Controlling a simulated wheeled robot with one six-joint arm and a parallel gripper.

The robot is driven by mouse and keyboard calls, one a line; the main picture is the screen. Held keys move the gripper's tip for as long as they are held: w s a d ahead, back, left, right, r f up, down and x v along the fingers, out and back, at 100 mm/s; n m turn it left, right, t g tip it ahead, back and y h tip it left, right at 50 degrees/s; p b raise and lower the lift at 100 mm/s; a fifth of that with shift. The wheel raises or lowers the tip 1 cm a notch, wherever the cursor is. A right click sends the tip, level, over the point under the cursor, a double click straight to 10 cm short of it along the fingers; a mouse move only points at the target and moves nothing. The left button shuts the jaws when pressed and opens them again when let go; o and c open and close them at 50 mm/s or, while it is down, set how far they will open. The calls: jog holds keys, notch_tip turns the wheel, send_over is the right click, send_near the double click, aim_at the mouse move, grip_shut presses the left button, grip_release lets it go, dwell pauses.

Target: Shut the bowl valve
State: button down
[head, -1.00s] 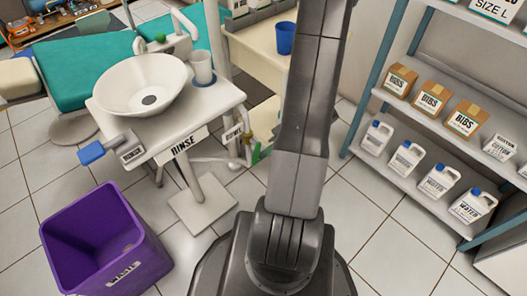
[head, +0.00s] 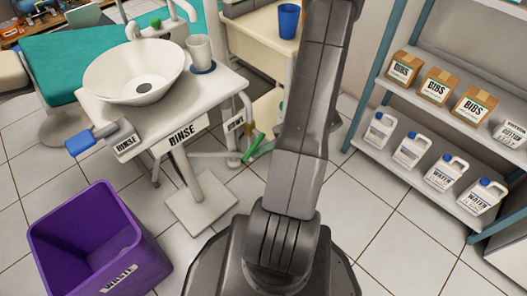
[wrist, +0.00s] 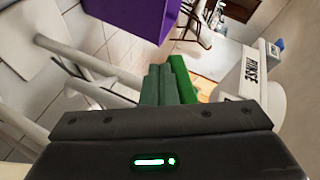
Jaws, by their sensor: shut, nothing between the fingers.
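The bowl valve's green lever (head: 253,147) shows in the head view low on the right side of the rinse stand, below a small label (head: 234,123) on the pipe. In the wrist view a bright green bar (wrist: 183,80), which looks like this lever, lies just right of my gripper's fingers. My gripper (wrist: 158,84) is shut and empty, its dark green-grey fingers close beside the bar. I cannot tell whether they touch it.
The rinse stand (head: 200,112) carries a white bowl (head: 110,82), a cup (head: 199,48) and a blue-ended lever (head: 80,145) at its left. A purple waste bin (head: 70,225) stands at front left. White pipes (wrist: 85,62) run left of my fingers. Shelves (head: 420,120) stand at right.

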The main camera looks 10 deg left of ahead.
jog(key=shift+s+a+r+b, duration=0.4)
jog(key=shift+s, duration=0.15)
jog(key=shift+s+a+r, duration=0.15)
jog(key=shift+r, duration=0.1)
dwell(0.9)
jog(key=shift+f, duration=0.1)
jog(key=w+d+f+b, duration=0.1)
jog(key=w+d+f, duration=0.3)
jog(key=d, duration=0.5)
notch_tip(320, 180, down, 2)
jog(key=shift+w+f, duration=0.25)
jog(key=shift+w, duration=0.15)
jog(key=shift+a, duration=0.1)
dwell(0.3)
